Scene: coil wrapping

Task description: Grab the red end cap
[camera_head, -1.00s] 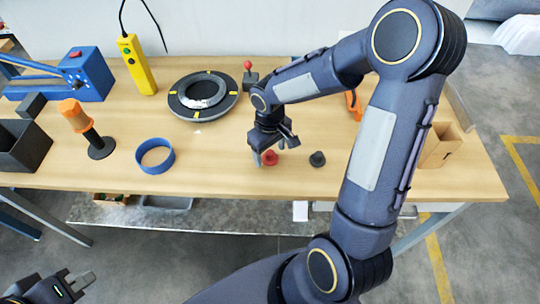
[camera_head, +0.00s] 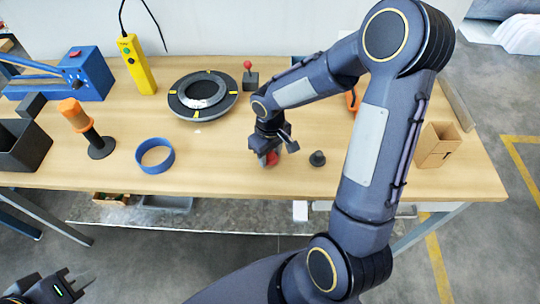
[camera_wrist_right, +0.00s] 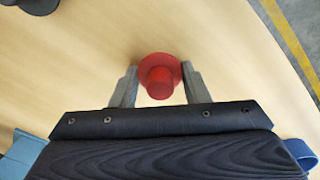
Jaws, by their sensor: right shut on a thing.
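The red end cap (camera_head: 271,158) stands on the wooden table near its front edge, partly hidden by my right gripper in the head view. In the right wrist view the red end cap (camera_wrist_right: 160,77) shows as a round flange with a raised knob, between the two fingers. My right gripper (camera_head: 266,161) is low at the table and shut on the cap; its fingers also show in the right wrist view (camera_wrist_right: 160,84), one on each side. My left gripper (camera_head: 82,282) is at the lower left, off the table, with its fingers apart and nothing between them.
A dark end cap (camera_head: 317,158) stands just right of the red one. A blue ring (camera_head: 155,169), an orange-handled tool (camera_head: 75,115) and a black coil turntable (camera_head: 180,105) stand to the left.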

